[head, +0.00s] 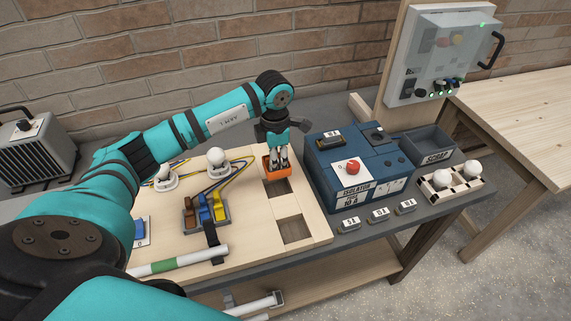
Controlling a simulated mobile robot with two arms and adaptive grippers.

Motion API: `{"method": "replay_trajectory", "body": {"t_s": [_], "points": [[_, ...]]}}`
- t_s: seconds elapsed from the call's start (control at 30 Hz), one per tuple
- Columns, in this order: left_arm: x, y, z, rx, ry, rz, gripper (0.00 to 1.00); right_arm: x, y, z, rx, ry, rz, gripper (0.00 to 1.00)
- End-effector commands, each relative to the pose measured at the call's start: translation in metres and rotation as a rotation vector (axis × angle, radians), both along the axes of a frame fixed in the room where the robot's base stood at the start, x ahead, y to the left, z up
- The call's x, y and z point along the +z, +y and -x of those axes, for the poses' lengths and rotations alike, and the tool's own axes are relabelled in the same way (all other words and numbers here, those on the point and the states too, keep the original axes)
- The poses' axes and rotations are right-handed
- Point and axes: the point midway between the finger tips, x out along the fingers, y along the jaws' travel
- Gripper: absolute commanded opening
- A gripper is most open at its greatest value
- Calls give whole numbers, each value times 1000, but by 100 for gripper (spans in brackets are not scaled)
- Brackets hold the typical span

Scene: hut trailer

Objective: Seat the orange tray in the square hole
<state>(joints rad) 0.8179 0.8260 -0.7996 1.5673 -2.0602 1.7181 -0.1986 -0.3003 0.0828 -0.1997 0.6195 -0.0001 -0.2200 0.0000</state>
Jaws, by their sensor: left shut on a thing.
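The orange tray (269,169) is a small open-topped box at the back right of the pale wooden board (163,235). My left gripper (279,158) points down and is shut on it, with the fingers reaching into the tray. Two dark openings show in the board in front of the tray. One opening (276,188) lies right at the tray's front side and is partly hidden by it. The other, squarer opening (296,230) lies nearer the front edge. I cannot tell whether the tray touches the board or hangs just above it. My right gripper is not in view.
A blue isolator box (333,180) with a red knob stands close right of the tray. Bulbs (217,158), coloured levers (204,209) and a white-green tube (178,262) occupy the board's left. Small labelled blocks (378,214), a scrap bin (429,146) and a checkered bulb holder (450,184) stand at right.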

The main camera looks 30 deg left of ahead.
Motion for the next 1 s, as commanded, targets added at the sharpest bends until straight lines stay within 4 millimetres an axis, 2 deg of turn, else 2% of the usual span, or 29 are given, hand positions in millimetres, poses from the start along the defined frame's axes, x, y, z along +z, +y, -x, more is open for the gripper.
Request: {"method": "replay_trajectory", "body": {"t_s": [0.5,1.0], "points": [[-3,2,-1,2,-1,-2,0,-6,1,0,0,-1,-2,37],[-47,1,0,3,1,-1,0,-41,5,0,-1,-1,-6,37]]}}
